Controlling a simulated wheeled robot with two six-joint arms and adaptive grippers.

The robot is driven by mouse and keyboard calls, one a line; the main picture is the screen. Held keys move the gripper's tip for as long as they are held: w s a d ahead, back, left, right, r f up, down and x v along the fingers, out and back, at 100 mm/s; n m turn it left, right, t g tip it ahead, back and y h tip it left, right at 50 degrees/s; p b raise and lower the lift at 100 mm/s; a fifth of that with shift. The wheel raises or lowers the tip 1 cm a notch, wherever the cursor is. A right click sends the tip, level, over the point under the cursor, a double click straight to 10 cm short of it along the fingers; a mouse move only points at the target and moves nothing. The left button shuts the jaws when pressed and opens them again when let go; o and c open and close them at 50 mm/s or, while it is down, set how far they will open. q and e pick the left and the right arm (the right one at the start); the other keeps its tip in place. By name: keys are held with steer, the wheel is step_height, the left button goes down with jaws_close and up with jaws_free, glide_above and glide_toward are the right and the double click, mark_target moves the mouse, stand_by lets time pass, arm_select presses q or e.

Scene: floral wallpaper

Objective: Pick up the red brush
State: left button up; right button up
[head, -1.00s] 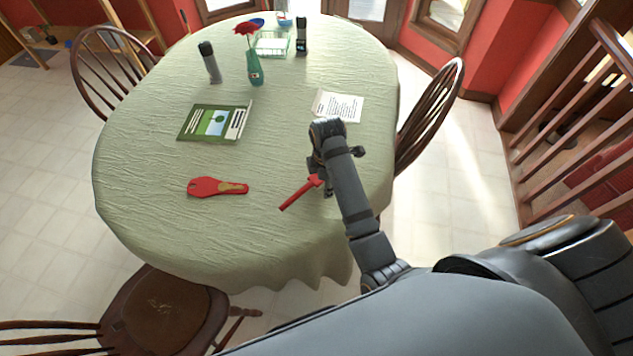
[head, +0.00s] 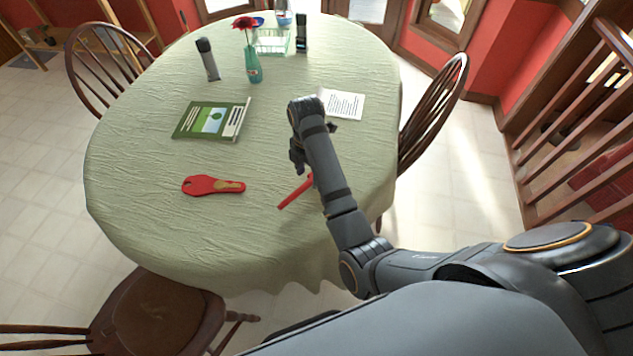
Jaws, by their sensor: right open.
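A slim red tool (head: 295,192) lies on the table, its right end hidden behind my right arm. A flat red paddle-shaped thing with a tan patch (head: 213,185) lies to its left. I cannot tell for sure which of the two is the red brush. My right gripper (head: 297,158) points down, open and empty, just above and behind the slim red tool in the picture. Its fingertips are small and partly hidden by the arm. My left gripper is not in view.
The table (head: 150,210) has a pale green cloth. A green book (head: 212,121), a printed sheet (head: 343,104), a vase with a red flower (head: 253,66), a grey canister (head: 208,59), a black device (head: 302,34) and a wire basket (head: 272,42) stand or lie farther back. The table's front left is clear.

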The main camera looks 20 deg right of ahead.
mark_target(309, 181)
step_height(309, 181, down, 5)
steer(key=shift+w+r, duration=0.15)
jaws_close()
steer(key=shift+r, duration=0.1)
